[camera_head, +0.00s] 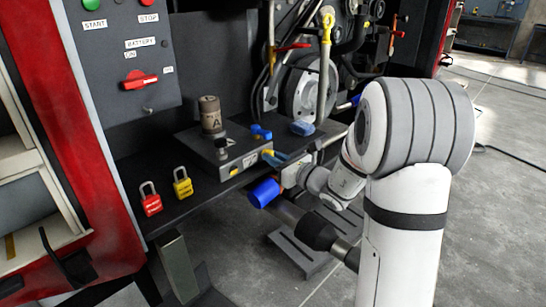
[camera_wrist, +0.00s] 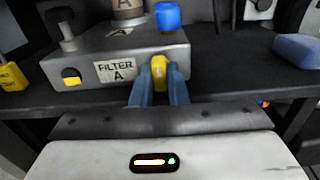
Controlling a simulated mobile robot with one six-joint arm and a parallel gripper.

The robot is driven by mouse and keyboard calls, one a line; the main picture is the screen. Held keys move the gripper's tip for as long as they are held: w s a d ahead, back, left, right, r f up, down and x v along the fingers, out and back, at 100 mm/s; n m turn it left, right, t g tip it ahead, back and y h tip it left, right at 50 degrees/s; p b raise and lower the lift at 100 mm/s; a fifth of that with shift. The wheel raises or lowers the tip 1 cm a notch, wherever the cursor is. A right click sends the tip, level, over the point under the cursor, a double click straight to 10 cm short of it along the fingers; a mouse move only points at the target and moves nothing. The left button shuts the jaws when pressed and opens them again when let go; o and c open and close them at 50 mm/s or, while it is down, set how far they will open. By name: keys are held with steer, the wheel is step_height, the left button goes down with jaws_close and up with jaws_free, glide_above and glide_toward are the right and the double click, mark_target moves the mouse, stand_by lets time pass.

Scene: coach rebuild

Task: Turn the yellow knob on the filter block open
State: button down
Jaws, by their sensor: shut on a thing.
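The grey filter block (camera_head: 240,153) sits on the dark bench; in the wrist view (camera_wrist: 105,52) its front bears a "FILTER A" label. The yellow knob (camera_wrist: 159,68) stands on the front face, right of the label. It also shows in the head view (camera_head: 267,152). My gripper (camera_wrist: 158,82) has its two blue fingers on either side of the knob, shut on it from the front. The knob's lower part is hidden between the fingers. A black and yellow round part (camera_wrist: 71,77) is on the left of the front face.
A blue knob (camera_wrist: 168,16) and a brown canister (camera_head: 210,114) stand on top of the block. Red (camera_head: 151,203) and yellow (camera_head: 183,184) padlocks are on the bench to the left. A blue object (camera_wrist: 298,48) lies to the right.

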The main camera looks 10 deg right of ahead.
steer(key=shift+r, duration=0.1)
steer(key=m+p, duration=0.5)
steer(key=shift+p, duration=0.4)
steer(key=shift+m, duration=0.4)
